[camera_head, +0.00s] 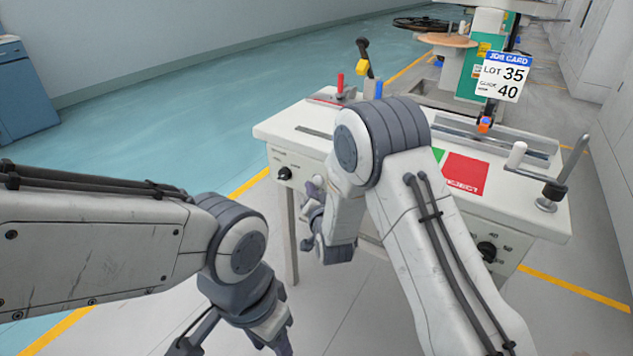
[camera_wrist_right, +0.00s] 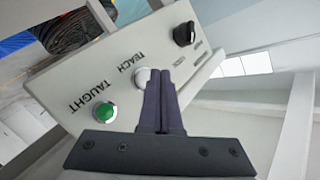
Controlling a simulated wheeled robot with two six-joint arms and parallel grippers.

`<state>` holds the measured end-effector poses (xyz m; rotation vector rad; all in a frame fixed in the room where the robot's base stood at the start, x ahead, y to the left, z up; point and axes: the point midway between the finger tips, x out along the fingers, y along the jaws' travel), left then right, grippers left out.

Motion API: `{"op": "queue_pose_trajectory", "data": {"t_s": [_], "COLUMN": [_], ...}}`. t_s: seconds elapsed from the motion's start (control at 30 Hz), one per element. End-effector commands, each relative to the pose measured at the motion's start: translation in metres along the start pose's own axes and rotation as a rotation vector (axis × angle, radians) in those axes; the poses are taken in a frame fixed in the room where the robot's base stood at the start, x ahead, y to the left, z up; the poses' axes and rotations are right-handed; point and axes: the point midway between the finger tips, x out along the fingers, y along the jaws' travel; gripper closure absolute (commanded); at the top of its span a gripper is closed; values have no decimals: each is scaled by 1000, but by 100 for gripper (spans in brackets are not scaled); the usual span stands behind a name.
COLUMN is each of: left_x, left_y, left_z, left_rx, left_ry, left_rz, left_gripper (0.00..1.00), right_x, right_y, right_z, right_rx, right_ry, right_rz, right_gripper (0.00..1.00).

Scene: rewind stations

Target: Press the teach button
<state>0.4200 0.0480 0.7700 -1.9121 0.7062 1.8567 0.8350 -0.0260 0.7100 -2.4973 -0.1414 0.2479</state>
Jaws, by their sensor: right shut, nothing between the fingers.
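The panel (camera_wrist_right: 72,82) shows upside down in the right wrist view. A white round button (camera_wrist_right: 142,76) sits beside the TEACH label, partly hidden behind my right gripper (camera_wrist_right: 162,72). The gripper's fingers are shut and empty, with their tips overlapping the button's edge; I cannot tell whether they touch it. A green round lamp or button (camera_wrist_right: 105,112) sits by the TAUGHT label. In the head view my right gripper (camera_head: 314,192) is at the front of the white station, and my right arm hides the button. My left gripper (camera_head: 272,338) is low, partly cut off; its fingers are unclear.
The white station table (camera_head: 292,122) carries a red REJECT area (camera_head: 464,174), posts and a job card (camera_head: 503,77) reading LOT 35, GUIDE 40. Black knobs show on its front, at left (camera_head: 285,173) and right (camera_head: 487,251). Open floor lies to the left.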

Motion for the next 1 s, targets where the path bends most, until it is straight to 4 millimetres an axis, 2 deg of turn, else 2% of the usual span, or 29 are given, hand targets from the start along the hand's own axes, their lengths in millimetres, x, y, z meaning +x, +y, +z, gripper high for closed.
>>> {"op": "queue_pose_trajectory", "data": {"t_s": [1.0], "left_x": [4], "left_y": [0], "left_z": [0], "left_rx": [0], "left_ry": [0], "left_rz": [0], "left_gripper": [50], "right_x": [8], "right_y": [6], "right_z": [-6], "right_rx": [0], "right_ry": [0], "right_rz": [0], "right_gripper": [100]}}
